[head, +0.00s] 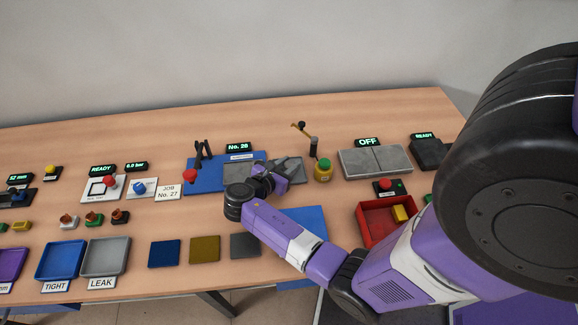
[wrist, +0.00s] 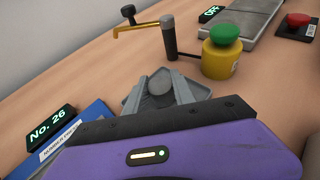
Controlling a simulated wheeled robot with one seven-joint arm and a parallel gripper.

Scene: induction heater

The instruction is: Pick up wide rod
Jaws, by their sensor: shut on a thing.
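My gripper (head: 278,176) reaches over the grey holder (head: 294,165) at the middle of the table. In the wrist view my gripper (wrist: 160,88) is shut on a grey rod, the wide rod (wrist: 159,81), whose rounded end shows between the two grey fingers. The grey holder (wrist: 203,92) lies directly beyond and around the fingertips. The rest of the rod is hidden by the gripper, and I cannot tell whether it is clear of the holder. In the head view my wrist hides the rod.
A yellow pot with a green button (wrist: 221,57) stands close to the right, beside an upright post with a brass arm (wrist: 168,38). A blue panel (head: 204,176) with the No. 26 display (head: 238,147) lies left. A red bin (head: 373,226) stands at the front right.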

